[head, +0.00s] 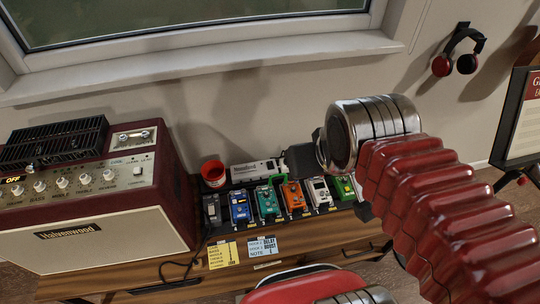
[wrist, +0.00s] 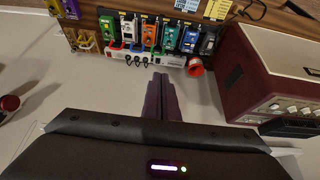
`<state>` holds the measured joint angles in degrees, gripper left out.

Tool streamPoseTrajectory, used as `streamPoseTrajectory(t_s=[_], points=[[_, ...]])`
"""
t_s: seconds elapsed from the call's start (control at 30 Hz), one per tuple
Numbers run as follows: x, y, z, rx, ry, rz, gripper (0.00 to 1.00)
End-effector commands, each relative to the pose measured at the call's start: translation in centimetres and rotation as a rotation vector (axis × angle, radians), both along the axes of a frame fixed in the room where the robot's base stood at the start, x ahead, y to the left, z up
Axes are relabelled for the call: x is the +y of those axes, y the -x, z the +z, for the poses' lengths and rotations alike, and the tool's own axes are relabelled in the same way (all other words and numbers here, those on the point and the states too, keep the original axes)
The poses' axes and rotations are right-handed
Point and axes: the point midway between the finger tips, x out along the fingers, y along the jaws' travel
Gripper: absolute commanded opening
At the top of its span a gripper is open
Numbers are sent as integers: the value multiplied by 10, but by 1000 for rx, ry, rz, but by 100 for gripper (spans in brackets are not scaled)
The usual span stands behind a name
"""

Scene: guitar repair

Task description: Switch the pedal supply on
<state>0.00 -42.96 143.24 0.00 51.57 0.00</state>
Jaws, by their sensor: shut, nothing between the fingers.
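The pedal supply (head: 254,171) is a white box with small dark lettering behind the pedal row, against the wall. Its right part is hidden behind my gripper in the head view. In the wrist view, the supply (wrist: 150,58) is a pale strip along the pedals, with small dark marks along it. My gripper (head: 292,160) shows dark and partly hidden by my wrist in the head view. In the wrist view, the gripper's fingers (wrist: 160,78) are together, empty, and point towards the supply. I cannot tell how large the gap is. The switch's position is too small to read.
Several coloured pedals (head: 267,203) stand in front of the supply on a wooden cabinet (head: 305,237). A large maroon amplifier (head: 120,205) is left. Headphones (head: 458,50) hang on the wall.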

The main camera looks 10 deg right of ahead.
Motion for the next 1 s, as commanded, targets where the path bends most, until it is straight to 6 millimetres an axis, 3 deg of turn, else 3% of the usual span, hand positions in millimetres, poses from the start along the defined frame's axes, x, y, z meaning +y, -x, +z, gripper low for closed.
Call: streamPoseTrajectory(t_s=[0.47,0.67,1.0], points=[[0,-9,0,6,0,0,0],[1,-38,-4,19,0,4,0],[0,-108,-26,46,0,1,0]])
